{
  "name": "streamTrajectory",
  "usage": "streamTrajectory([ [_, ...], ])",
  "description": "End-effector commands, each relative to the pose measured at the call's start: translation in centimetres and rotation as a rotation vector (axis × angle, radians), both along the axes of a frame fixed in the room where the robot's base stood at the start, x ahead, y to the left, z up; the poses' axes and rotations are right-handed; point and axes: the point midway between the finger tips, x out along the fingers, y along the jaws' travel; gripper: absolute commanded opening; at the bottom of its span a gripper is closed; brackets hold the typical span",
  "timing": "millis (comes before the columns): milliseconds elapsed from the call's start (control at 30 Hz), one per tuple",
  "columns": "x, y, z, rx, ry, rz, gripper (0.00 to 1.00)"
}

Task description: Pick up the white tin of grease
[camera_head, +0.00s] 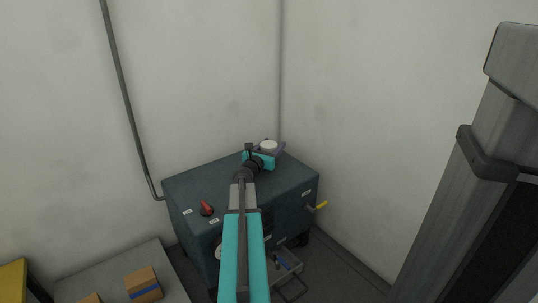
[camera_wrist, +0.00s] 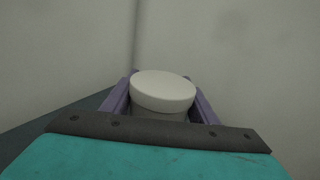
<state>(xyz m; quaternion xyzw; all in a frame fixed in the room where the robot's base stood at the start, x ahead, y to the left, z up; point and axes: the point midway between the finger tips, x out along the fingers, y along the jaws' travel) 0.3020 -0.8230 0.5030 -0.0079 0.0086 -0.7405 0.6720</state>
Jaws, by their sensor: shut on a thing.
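The white tin of grease (camera_wrist: 163,92) is a short round tin with a wide flat lid, upright between the two purple fingers of my gripper (camera_wrist: 161,108) in the wrist view. My gripper is shut on it. In the head view the tin (camera_head: 269,146) shows as a small white disc at the back of the blue-grey cabinet top, with my gripper (camera_head: 271,150) around it. The lower part of the tin is hidden by my gripper. I cannot tell whether the tin touches the cabinet top.
The blue-grey cabinet (camera_head: 193,184) stands in the wall corner, with a red knob (camera_head: 206,208) on top and a yellow-tipped lever (camera_head: 320,205) on its right side. A cardboard box (camera_head: 143,284) sits on a grey surface (camera_head: 100,277) at lower left. Walls close in behind.

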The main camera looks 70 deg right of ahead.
Motion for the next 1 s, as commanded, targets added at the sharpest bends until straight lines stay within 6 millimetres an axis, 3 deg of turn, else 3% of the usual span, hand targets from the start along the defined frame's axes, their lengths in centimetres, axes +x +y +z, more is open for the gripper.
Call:
streamTrajectory([
  [267,0.0,0.0,0.4,0.0,0.0,0.0,0.25],
  [467,0.0,0.0,2.1,-0.001,-0.001,0.0,0.25],
  [667,0.0,0.0,5.0,-0.002,-0.001,0.0,0.25],
  [1000,0.0,0.0,11.9,-0.002,-0.001,0.001,0.25],
])
